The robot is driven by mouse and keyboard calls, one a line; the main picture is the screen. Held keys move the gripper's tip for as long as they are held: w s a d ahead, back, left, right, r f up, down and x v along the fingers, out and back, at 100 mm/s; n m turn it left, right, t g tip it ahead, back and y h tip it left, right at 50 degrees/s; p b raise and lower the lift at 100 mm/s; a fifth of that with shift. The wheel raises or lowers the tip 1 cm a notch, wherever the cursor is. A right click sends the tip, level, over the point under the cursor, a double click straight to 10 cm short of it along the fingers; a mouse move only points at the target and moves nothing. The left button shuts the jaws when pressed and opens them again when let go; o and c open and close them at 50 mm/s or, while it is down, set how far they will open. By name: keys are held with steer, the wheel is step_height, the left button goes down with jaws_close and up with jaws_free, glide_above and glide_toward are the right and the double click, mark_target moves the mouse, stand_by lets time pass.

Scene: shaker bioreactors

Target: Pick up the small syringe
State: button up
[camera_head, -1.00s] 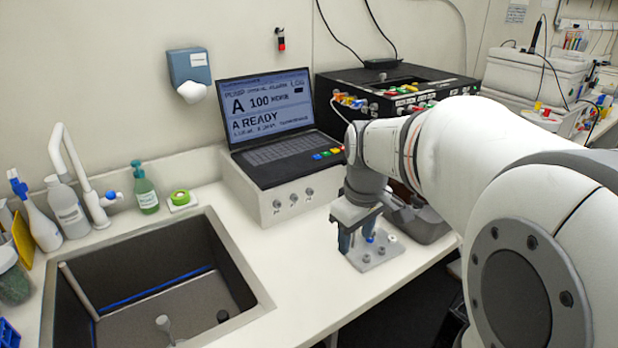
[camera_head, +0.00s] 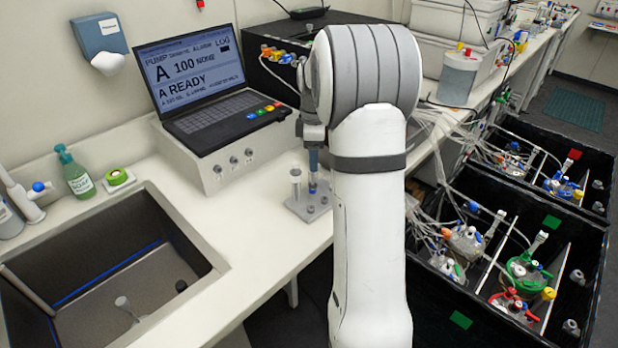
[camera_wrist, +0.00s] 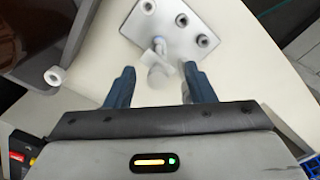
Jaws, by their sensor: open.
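The small syringe looks like a pale, translucent piece (camera_wrist: 157,62) with a blue part. It stands on a grey metal plate (camera_wrist: 182,28) with several round posts. My gripper (camera_wrist: 158,70) is open in the wrist view, with one blue finger on each side of the pale piece; I cannot tell whether either touches it. In the head view, my gripper (camera_head: 313,172) points down over the plate (camera_head: 317,210), partly hidden by my arm. A taller upright grey piece (camera_head: 295,182) stands at the plate's left side.
A pump console with a laptop (camera_head: 205,85) stands behind the plate, to the left. A sink (camera_head: 105,270) lies at the left. Black bins (camera_head: 590,245) of tubed vessels are at the right. The counter (camera_head: 265,255) in front of the plate is clear.

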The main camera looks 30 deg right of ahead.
mark_target(313, 179)
steer(key=shift+f, duration=1.5)
steer(key=shift+c, duration=0.2)
steer(key=c, duration=0.7)
